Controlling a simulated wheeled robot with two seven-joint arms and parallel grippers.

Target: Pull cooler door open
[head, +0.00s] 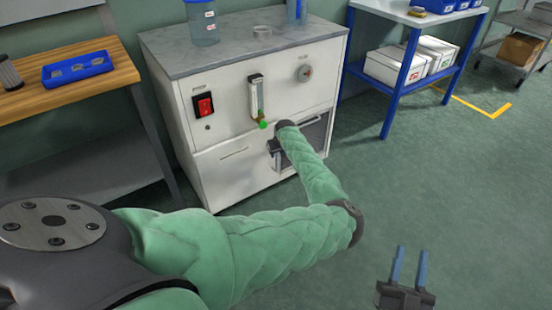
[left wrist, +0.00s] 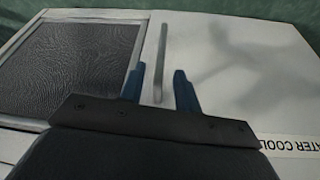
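The white cooler cabinet (head: 240,110) stands against the back wall. Its door is the plain lower front panel (head: 225,170), which looks closed. A label reading "WATER COOL…" (left wrist: 290,147) is on it in the left wrist view. The upright grey bar handle (left wrist: 161,62) is on the door beside the dark grille. My left gripper (head: 273,149) is at the cabinet front, partly hidden by its own arm. In the left wrist view its blue fingers (left wrist: 158,88) are open on either side of the handle, with gaps visible. My right gripper (head: 408,266) is open and empty over the floor.
The dark grille (left wrist: 75,65) is left of the handle in the left wrist view. A wooden bench (head: 105,78) stands left of the cabinet, and a blue-framed table (head: 388,95) stands right. The floor (head: 420,180) in front is clear.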

